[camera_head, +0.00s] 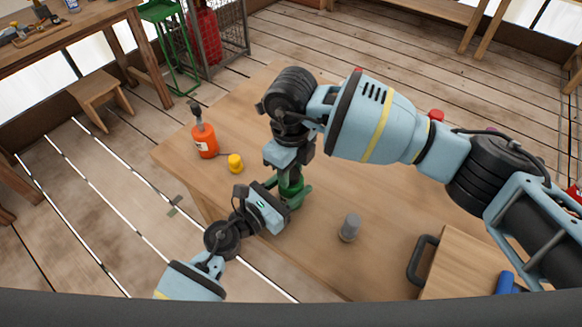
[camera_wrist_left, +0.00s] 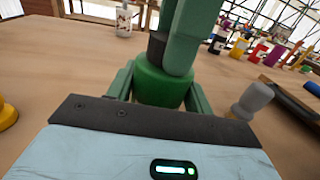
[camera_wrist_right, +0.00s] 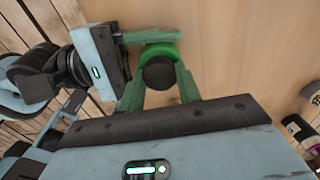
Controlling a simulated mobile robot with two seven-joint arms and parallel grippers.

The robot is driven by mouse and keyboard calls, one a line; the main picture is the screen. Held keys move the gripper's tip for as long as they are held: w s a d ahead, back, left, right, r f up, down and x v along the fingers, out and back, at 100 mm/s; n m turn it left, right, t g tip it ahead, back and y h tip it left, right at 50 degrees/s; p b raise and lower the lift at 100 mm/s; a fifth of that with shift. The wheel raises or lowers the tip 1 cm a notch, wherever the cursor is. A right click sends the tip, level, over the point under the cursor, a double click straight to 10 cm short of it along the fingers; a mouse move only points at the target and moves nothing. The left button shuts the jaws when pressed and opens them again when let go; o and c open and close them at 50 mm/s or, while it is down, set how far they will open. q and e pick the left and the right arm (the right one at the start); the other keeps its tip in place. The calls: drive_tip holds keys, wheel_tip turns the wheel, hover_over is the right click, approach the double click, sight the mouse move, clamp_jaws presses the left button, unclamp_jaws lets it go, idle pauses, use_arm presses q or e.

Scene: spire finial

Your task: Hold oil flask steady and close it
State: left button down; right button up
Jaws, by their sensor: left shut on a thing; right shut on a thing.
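The oil flask is a squat green body (camera_wrist_left: 160,86) standing on the wooden table, with a dark cap (camera_wrist_left: 156,48) at its top. My left gripper (camera_wrist_left: 160,92) is shut on the flask body from the side. My right gripper (camera_wrist_right: 158,80) comes down from above and is shut on the dark cap; the green flask rim (camera_wrist_right: 158,50) shows around the cap in the right wrist view. In the head view both grippers meet over the flask, which is mostly hidden there. Whether the cap is fully seated cannot be told.
An orange bottle (camera_head: 205,137) and a yellow object (camera_head: 235,163) stand to the left on the table. A grey cylinder (camera_head: 350,228) stands to the right, with a black-handled wooden box or board (camera_head: 455,265) beyond it. Several coloured bottles line the table's far side.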

drive_tip(key=o, duration=1.2)
drive_tip(key=shift+c, duration=0.2)
wheel_tip(320, 180, up, 12)
use_arm(q)
drive_tip(key=c, duration=0.5)
unclamp_jaws()
